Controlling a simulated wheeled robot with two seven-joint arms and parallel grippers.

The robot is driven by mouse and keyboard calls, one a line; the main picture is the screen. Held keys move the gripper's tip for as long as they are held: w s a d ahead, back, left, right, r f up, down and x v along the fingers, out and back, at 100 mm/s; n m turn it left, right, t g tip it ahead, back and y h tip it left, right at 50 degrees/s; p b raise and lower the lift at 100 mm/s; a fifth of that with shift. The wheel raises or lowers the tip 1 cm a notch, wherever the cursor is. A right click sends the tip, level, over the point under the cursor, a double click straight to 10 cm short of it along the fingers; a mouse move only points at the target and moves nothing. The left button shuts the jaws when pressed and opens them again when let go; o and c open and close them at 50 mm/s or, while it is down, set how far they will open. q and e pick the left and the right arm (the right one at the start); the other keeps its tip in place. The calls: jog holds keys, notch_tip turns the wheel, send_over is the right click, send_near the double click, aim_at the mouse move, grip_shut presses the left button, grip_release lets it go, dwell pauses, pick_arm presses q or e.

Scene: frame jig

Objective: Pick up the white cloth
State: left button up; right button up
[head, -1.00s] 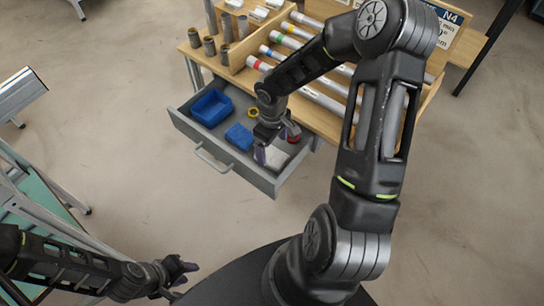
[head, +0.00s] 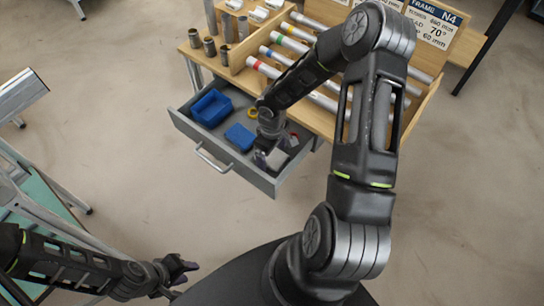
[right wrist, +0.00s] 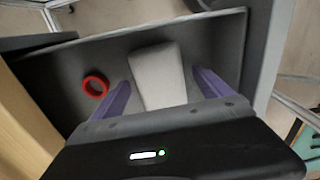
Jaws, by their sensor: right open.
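The white cloth (head: 279,159) is in the open grey drawer, near its right end, partly covered by my right gripper. In the right wrist view the cloth (right wrist: 158,76) is a pale folded strip lying between two purple fingers. My right gripper (right wrist: 162,94) is open, with a finger on either side of the cloth and a gap to each. In the head view my right gripper (head: 273,152) is low over the drawer. My left gripper (head: 182,272) is at the lower left, away from the drawer; its finger opening is unclear.
The drawer (head: 215,160) also holds a blue bin (head: 211,108), a blue block (head: 240,137) and a red ring (right wrist: 96,85). The bench (head: 320,122) above carries several tubes and grey cylinders. The drawer walls stand close around the right gripper.

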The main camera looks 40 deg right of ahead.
aim_at(272, 155)
jog(key=shift+c, duration=0.2)
jog(key=c, duration=1.4)
notch_tip(272, 155, up, 10)
dwell(0.6)
jog(key=o, duration=0.7)
jog(key=c, duration=0.6)
